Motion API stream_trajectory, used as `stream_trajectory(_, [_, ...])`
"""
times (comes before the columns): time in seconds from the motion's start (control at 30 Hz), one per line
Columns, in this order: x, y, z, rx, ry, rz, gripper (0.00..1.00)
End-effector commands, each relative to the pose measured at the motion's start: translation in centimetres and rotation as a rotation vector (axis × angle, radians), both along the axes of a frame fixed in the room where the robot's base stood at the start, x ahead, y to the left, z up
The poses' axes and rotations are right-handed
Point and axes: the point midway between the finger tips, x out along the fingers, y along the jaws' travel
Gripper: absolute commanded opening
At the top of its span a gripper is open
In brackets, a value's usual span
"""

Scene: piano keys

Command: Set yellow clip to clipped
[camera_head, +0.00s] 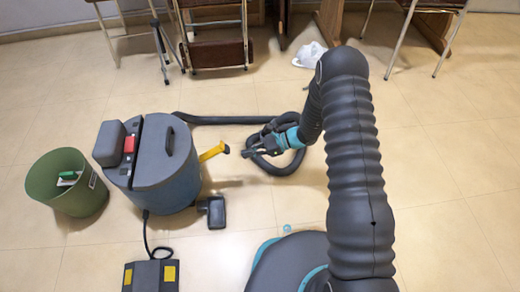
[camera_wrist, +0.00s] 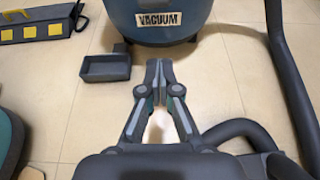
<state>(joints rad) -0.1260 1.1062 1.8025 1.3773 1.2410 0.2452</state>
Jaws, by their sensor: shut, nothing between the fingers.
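The yellow clip (camera_head: 213,151) sticks out from the right side of the blue-grey vacuum (camera_head: 178,185), tilted outward and up. It is apart from the vacuum's lid at its outer end. My gripper (camera_head: 250,152) is to the right of the clip, with a small gap between them. In the wrist view my gripper (camera_wrist: 158,82) is shut with nothing between the fingers, pointing at the vacuum body (camera_wrist: 160,32) with its VACUUM label. The yellow clip is out of sight in the wrist view.
A black hose (camera_head: 225,120) curls behind and under my gripper. A dark nozzle (camera_head: 213,211) lies on the floor in front of the vacuum. A green bin (camera_head: 65,190) stands at left, and a dark box with yellow pads (camera_head: 150,275) lies at front. Chairs (camera_head: 217,50) stand behind.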

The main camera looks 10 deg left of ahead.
Motion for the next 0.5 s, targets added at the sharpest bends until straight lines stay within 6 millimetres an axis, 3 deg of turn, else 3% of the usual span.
stream_trajectory(0.1, [-0.5, 2.0, -0.8, 0.0, 0.0, 0.003, 0.0])
stream_trajectory(0.23, [-0.6, 2.8, 1.3, 0.001, -0.003, 0.001, 0.0])
stream_trajectory(0.5, [-0.9, 3.8, 2.6, -0.001, -0.001, 0.001, 0.0])
